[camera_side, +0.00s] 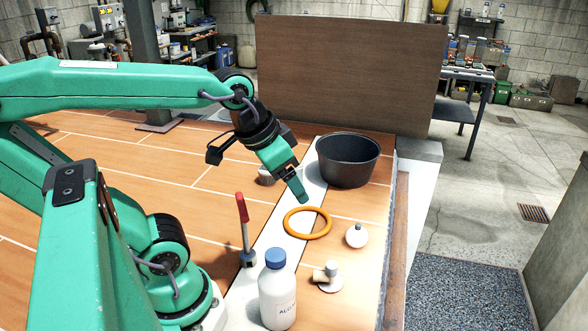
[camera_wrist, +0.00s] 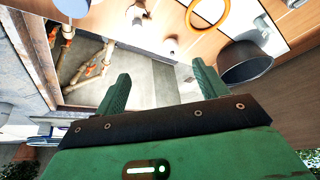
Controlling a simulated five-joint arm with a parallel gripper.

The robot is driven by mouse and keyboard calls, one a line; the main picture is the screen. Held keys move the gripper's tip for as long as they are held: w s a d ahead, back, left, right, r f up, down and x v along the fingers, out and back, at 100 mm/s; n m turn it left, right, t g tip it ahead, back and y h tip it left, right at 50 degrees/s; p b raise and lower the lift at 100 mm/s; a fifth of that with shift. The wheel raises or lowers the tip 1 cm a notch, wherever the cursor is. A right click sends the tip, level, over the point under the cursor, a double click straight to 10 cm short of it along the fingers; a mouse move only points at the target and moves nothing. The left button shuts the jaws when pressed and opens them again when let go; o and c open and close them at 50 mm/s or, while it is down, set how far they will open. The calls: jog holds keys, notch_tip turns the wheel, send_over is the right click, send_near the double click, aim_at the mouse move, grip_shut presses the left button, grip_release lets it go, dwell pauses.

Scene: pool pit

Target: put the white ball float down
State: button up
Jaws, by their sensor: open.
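The white ball float (camera_side: 357,236) rests on the wooden deck near its right edge, right of the orange ring (camera_side: 307,222). It also shows in the wrist view as a small white shape (camera_wrist: 169,46) beyond the fingertips. My gripper (camera_side: 303,198) hangs tilted down above the deck, up and left of the float in the side view, and apart from it. In the wrist view its two green fingers (camera_wrist: 160,70) are spread, with nothing held between them.
A black bucket (camera_side: 348,160) stands behind the ring. Nearer are a white fitting (camera_side: 329,277), a blue-capped bottle (camera_side: 277,293) and a red-handled tool (camera_side: 243,222). A small grey piece (camera_side: 266,176) lies behind my gripper. A brown panel (camera_side: 345,70) closes the back.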

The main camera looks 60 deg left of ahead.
jog(key=shift+s+f, duration=0.2)
jog(key=shift+s, duration=0.65)
